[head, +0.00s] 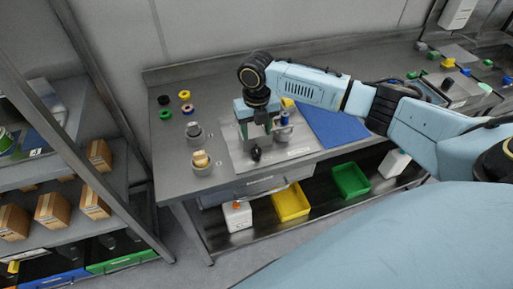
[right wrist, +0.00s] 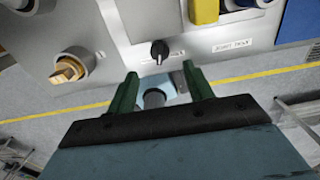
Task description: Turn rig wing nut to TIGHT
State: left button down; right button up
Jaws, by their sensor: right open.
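A small black winged knob (head: 255,154), which looks like the wing nut, sits on the light grey rig plate (head: 297,151) on the bench. In the right wrist view the knob (right wrist: 159,50) stands just beyond the fingertips, beside a small label too blurred to read. My right gripper (head: 256,130) is over the plate, with its green fingers apart and nothing between them. In the right wrist view the open gripper (right wrist: 160,77) is roughly lined up with the knob, and a gap shows between them. My left gripper is not in view.
A brass-topped grey cylinder (head: 200,158) stands left of the plate, with another grey cylinder (head: 193,130) behind it. A blue mat (head: 338,125) lies to the right. A blue-and-white upright part (head: 284,119) stands close to the gripper. Coloured rings (head: 185,95) lie at the back left.

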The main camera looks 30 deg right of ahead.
aim_at(257, 150)
notch_tip(257, 150, down, 8)
jog(key=shift+f, duration=0.2)
jog(key=c, duration=1)
